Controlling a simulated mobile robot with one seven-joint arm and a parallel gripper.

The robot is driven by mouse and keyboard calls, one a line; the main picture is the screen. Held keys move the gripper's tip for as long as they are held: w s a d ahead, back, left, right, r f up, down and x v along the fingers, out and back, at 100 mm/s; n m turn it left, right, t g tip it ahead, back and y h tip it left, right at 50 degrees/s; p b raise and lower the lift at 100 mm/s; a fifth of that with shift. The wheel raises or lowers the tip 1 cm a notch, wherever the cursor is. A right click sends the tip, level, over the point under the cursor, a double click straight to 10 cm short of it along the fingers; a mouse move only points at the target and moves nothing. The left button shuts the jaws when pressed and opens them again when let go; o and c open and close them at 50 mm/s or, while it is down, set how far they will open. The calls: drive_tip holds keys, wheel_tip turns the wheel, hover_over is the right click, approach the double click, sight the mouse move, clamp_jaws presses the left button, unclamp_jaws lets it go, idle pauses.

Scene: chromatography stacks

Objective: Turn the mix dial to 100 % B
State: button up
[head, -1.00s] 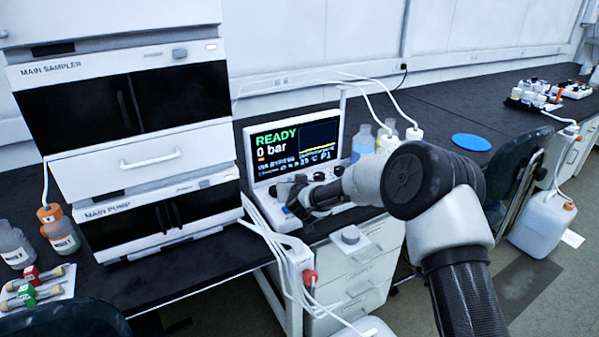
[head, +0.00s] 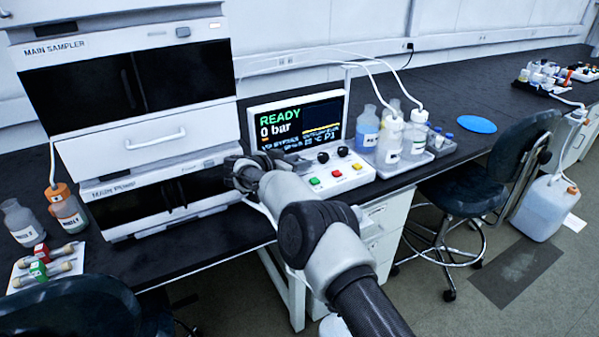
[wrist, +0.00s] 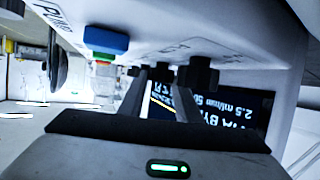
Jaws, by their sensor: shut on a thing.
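The white control panel (head: 345,183) stands right of the pump stack. Its display (head: 300,122) reads READY and 0 bar. Two black knobs, a nearer one (head: 323,157) and a farther one (head: 342,151), show clear on it. My gripper (head: 288,160) reaches over the panel's left part and hides that side. In the wrist view the two fingers (wrist: 163,80) close around a dark dial (wrist: 161,72), mostly hidden between them. Another black knob (wrist: 198,74) sits close to the right. The dial's label and pointer are not readable.
Red (head: 314,181), green and yellow buttons lie along the panel's front. A tray of bottles (head: 389,142) stands right of the panel. The main pump (head: 160,200) is close left of my gripper. A blue disc (head: 478,124) and a stool (head: 470,200) are farther right.

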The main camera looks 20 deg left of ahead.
drive_tip(key=shift+a+r+m+h+b, duration=0.2)
drive_tip(key=shift+r+m+h+b, duration=0.15)
drive_tip(key=shift+b, duration=1.05)
drive_tip(key=shift+f, duration=0.15)
drive_tip(key=o, duration=1.1)
drive_tip(key=shift+c, duration=0.2)
drive_tip(key=shift+f, duration=0.15)
drive_tip(key=shift+d, duration=0.1)
wheel_tip(320, 180, up, 10)
drive_tip(key=p, duration=0.3)
drive_tip(key=shift+p, duration=0.4)
